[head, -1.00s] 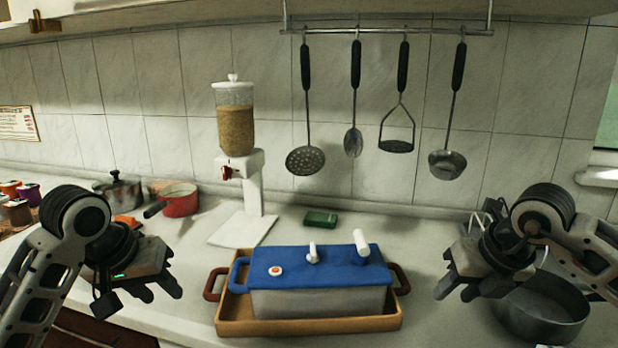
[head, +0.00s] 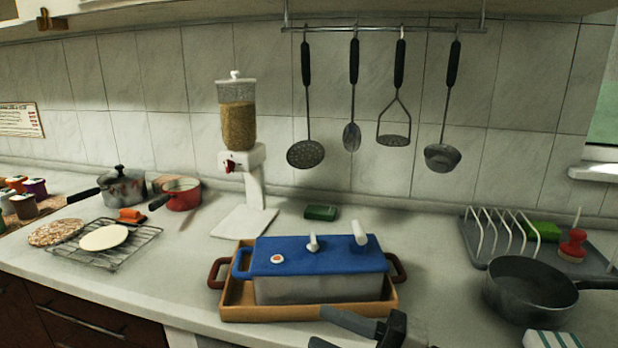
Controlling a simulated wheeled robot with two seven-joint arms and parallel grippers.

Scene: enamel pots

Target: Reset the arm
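My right gripper (head: 319,328) is at the bottom edge of the head view, in front of the wooden tray (head: 270,312). Its fingers point left, with a gap between the two tips and nothing seen in it. Much of this gripper and its arm is cut off by the frame. My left gripper is out of view. A pale rectangular pot with a blue lid (head: 335,256) stands in the tray, behind the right gripper.
A wire rack (head: 137,243) with flat round pieces lies at left, near a grey pot (head: 122,187) and a red pan (head: 182,197). A grain dispenser (head: 240,160) stands behind. A dark pan (head: 530,290) and a dish rack (head: 480,245) are at right. Utensils hang above.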

